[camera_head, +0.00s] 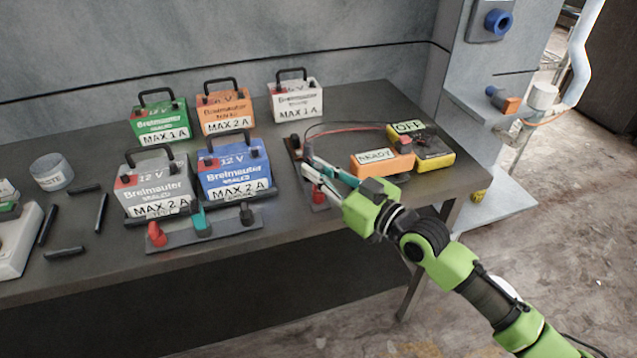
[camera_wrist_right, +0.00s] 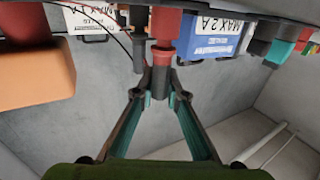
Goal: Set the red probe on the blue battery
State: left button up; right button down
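The red probe (camera_wrist_right: 161,57) shows in the right wrist view as a red stem with a dark grey end between the fingertips of my right gripper (camera_wrist_right: 160,85). The fingers converge on that dark end and look shut on it. In the head view my right gripper (camera_head: 308,168) reaches over a narrow holder strip right of the blue battery; the fingers hide most of the probe there. The blue battery (camera_head: 232,170) stands upright with a black handle and a "MAX 2 A" label. It also shows inverted in the right wrist view (camera_wrist_right: 214,40). My left gripper is not in view.
A grey-white battery (camera_head: 152,186) stands left of the blue one; green (camera_head: 158,120), orange (camera_head: 225,112) and white (camera_head: 296,99) batteries stand behind. A strip with coloured knobs (camera_head: 220,231) lies in front. An orange "READY" block (camera_head: 380,163) and yellow meter (camera_head: 435,152) lie right, with wires leading left.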

aim_at(318, 165)
jog(key=shift+r, duration=0.15)
jog(key=shift+r, duration=0.3)
notch_tip(318, 165, up, 2)
jog(key=shift+r, duration=0.1)
jog(key=s+r+p, duration=0.5)
jog(key=s+r, duration=0.9)
jog(key=shift+d, duration=0.4)
dwell(0.4)
